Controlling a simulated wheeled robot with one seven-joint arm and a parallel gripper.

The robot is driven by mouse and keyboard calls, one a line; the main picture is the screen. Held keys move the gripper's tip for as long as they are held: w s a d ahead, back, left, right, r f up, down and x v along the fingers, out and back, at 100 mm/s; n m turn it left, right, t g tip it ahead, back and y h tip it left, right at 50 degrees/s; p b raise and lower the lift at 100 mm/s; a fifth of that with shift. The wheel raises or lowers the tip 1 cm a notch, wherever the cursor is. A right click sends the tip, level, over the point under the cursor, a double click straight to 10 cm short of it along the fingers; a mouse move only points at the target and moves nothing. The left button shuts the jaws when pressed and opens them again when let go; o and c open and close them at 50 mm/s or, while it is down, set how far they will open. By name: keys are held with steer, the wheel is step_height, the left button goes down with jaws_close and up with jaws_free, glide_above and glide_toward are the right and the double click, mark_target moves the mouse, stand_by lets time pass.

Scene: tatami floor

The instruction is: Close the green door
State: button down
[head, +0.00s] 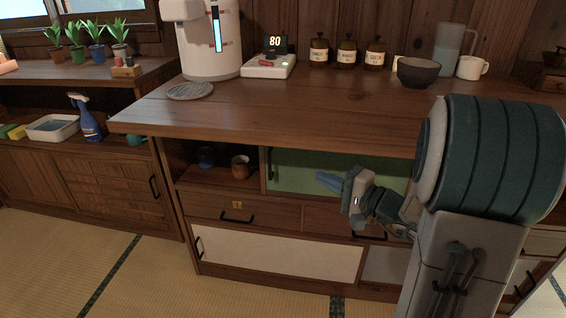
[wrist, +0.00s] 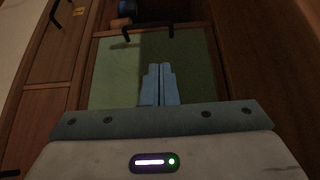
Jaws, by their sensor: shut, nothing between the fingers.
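The green door (head: 310,171) is an upright panel under the countertop, with a black handle (head: 269,163) at its left edge. To its left is an open compartment (head: 218,176). My gripper (head: 322,180) is in front of the door, right of the handle, with its blue fingers shut and pointing left. In the wrist view the shut fingertips (wrist: 159,68) overlap the green door (wrist: 113,72), and the handle (wrist: 148,31) lies beyond them, apart from them in the picture. I cannot tell whether the fingers touch the door. My arm hides the door's right part.
A dark mug (head: 206,156) and a brown mug (head: 240,167) stand in the open compartment. A drawer (head: 268,213) with a black handle and a white panel (head: 285,255) are below. The countertop (head: 300,105) overhangs the door. Tatami floor (head: 150,285) is clear at the front left.

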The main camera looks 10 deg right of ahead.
mark_target(298, 160)
steer(key=shift+t, duration=0.5)
steer(key=p+x, duration=0.1)
steer(key=x, duration=0.2)
steer(key=p+x, duration=0.1)
steer(key=x, duration=0.2)
steer(key=d+p+x, duration=0.1)
steer(key=p+x, duration=0.1)
steer(key=x, duration=0.2)
steer(key=shift+w, duration=0.45)
steer(key=a+p, duration=0.1)
steer(key=a, duration=0.1)
steer(key=shift+a, duration=0.3)
steer(key=shift+w+a+f, duration=0.1)
steer(key=shift+a, duration=0.55)
